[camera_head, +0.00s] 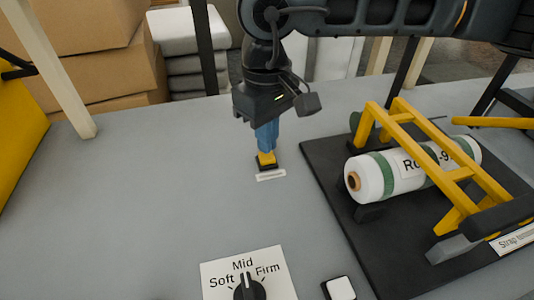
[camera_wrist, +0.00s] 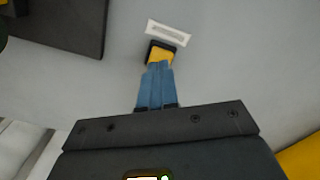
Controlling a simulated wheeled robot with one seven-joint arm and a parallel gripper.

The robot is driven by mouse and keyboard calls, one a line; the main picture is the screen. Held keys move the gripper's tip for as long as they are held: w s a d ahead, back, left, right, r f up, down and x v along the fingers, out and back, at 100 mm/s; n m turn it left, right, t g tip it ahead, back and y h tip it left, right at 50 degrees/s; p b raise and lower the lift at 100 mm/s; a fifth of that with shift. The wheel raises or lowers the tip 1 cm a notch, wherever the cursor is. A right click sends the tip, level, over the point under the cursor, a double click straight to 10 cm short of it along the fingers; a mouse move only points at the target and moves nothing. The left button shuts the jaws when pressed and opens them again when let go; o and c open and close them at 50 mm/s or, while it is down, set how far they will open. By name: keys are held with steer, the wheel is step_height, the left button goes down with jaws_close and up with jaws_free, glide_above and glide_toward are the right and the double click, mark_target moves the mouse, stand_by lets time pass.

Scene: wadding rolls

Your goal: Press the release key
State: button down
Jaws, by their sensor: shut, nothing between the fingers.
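The yellow key (camera_head: 266,158) sits in a small black base on the grey table, with a small white label (camera_head: 271,176) in front of it. The label's print is too small to read. My gripper (camera_head: 266,147) points down, its blue fingers closed together right over the yellow key. In the wrist view the yellow key (camera_wrist: 161,53) shows just beyond the fingertips (camera_wrist: 159,66), which appear to touch or nearly touch it. The fingertips partly hide the key. Whether the key is pushed down I cannot tell.
A black board (camera_head: 327,189) at right holds a white roll (camera_head: 388,182) with green bands under a yellow frame (camera_head: 415,138). A Soft/Mid/Firm dial (camera_head: 249,289) and a white button (camera_head: 341,289) are at the front. The table's left (camera_head: 120,200) is clear.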

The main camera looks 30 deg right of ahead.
steer(key=shift+f+b, duration=0.8)
steer(key=shift+b, duration=0.15)
steer(key=shift+f, duration=0.15)
steer(key=shift+f+b, duration=0.2)
steer(key=shift+b, duration=0.4)
steer(key=shift+r, duration=0.2)
steer(key=shift+r+p, duration=0.4)
steer(key=shift+r, duration=0.6)
step_height(320, 180, up, 6)
steer(key=shift+p, duration=0.95)
